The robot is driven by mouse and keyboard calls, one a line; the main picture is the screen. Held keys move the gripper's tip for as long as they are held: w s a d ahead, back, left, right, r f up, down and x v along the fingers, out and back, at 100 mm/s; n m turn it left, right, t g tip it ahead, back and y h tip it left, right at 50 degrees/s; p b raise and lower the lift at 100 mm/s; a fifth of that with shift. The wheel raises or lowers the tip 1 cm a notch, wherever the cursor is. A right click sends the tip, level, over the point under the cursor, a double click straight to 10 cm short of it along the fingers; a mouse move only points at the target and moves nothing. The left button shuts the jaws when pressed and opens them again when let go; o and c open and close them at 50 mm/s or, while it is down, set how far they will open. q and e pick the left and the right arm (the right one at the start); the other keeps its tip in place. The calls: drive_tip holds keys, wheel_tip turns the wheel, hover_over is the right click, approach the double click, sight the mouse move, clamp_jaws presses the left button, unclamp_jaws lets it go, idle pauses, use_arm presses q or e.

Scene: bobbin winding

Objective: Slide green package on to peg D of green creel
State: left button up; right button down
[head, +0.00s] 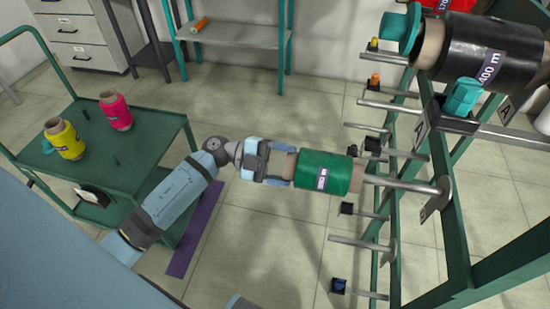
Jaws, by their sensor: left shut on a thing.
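The green package (325,173) is a green-wound cone with a tan core and a white label. It is held sideways in mid-air. My left gripper (284,165) is shut on the core's left end. The package's right end is at the tip of a long metal peg (400,183) on the green creel (461,215). I cannot tell whether the tip is inside the core or just in front of it. A tag by this peg's base is too small to read surely. My right gripper is out of view.
Other bare pegs (362,243) stick out above and below. A large black package (480,52) and teal knobs (463,97) sit at upper right. A green trolley (150,133) at left carries yellow (66,139) and pink (116,111) packages. A shelf (240,36) stands behind.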

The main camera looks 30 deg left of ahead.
use_arm(q)
drive_tip(key=shift+w+d, duration=0.25)
drive_tip(key=shift+d, duration=0.4)
drive_tip(key=shift+w+d+r+p, duration=0.1)
drive_tip(key=shift+d+r+p, duration=0.1)
drive_tip(key=shift+d+p, duration=0.3)
drive_tip(key=shift+p+x, duration=1.1)
drive_tip(key=shift+x, duration=0.9)
drive_tip(key=shift+w+d+f, duration=0.15)
drive_tip(key=shift+d, duration=0.35)
